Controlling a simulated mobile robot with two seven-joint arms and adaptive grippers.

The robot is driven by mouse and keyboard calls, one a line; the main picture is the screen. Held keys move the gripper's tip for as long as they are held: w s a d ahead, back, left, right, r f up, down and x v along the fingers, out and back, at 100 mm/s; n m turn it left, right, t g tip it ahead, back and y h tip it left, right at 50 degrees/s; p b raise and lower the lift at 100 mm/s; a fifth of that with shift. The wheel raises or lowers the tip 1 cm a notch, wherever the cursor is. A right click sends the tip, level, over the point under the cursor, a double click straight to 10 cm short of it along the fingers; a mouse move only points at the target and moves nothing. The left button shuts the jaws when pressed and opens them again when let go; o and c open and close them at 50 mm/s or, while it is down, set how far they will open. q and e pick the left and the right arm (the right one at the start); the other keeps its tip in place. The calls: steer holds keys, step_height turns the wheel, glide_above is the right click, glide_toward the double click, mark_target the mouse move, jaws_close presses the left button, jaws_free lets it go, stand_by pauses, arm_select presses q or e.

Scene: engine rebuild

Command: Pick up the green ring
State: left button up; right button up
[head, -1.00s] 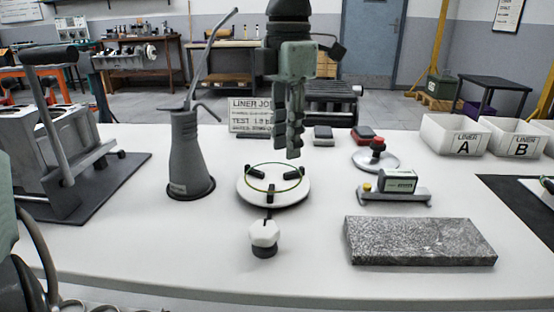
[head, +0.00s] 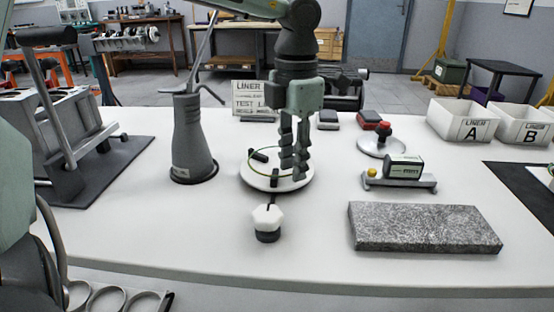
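The thin green ring (head: 249,168) lies on a round white stand (head: 252,183) with black supports, in the middle of the bench. My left gripper (head: 294,178) points down over the right side of the stand, its fingertips low at the ring's right side. The fingers hide that part of the ring. The two fingers show side by side, and I cannot tell whether they are apart around the ring's band or closed on it. The ring still appears to rest on the stand. My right gripper is not seen.
A grey oil can (head: 192,140) stands just left of the stand. A white-topped knob (head: 267,220) is in front. A granite block (head: 424,229), a small gauge (head: 402,170) and a suction-cup-like disc (head: 381,147) are at right. Bins A (head: 463,122) and B (head: 523,127) stand behind.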

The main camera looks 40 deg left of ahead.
arm_select(q)
steer(key=shift+f+b, duration=0.3)
steer(key=shift+b, duration=0.2)
stand_by(0.3)
jaws_close()
stand_by(0.4)
